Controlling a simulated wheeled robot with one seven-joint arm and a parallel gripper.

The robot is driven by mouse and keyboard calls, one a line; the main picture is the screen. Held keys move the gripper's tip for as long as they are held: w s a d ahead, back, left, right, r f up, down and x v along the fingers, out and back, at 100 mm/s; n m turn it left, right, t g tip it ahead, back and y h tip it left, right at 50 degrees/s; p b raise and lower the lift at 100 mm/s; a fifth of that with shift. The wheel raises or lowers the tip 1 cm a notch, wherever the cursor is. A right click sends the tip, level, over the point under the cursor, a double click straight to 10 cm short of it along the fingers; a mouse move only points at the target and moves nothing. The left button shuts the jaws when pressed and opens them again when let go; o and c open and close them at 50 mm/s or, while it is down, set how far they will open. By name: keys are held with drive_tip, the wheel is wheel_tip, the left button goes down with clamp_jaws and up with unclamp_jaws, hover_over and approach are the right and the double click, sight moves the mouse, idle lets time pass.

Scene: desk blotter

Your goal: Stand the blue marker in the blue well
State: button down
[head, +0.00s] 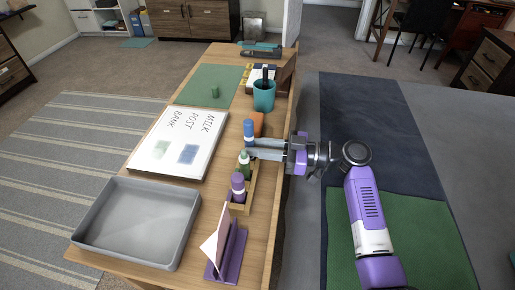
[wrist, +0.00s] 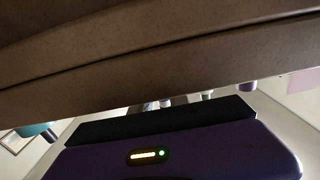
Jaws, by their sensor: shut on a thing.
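The blue marker (head: 249,128) stands upright at the far end of the light wooden marker rack (head: 251,182). My gripper (head: 251,147) reaches in from the right with its fingers level and is shut on the blue marker. The green marker (head: 244,160) stands in the rack just nearer, close to the fingertips. The purple marker (head: 238,184) stands at the near end. The blue well is hidden by the fingers and markers, so I cannot tell whether the marker's base is in it. In the wrist view, the fingertips and marker are mostly hidden behind a brown surface.
A purple holder (head: 232,250) with cards is at the near end. The blotter pad (head: 180,142) and grey tray (head: 137,222) lie to the left. The desk edge runs under my arm.

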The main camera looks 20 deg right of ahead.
drive_tip(key=shift+f+b, duration=0.5)
drive_tip(key=shift+b, duration=0.05)
drive_tip(key=c, duration=1.3)
unclamp_jaws()
drive_tip(key=shift+r, duration=0.15)
drive_tip(key=shift+r+p, duration=0.25)
drive_tip(key=shift+p, duration=0.3)
drive_tip(key=v, duration=1.2)
drive_tip(key=shift+f, duration=0.1)
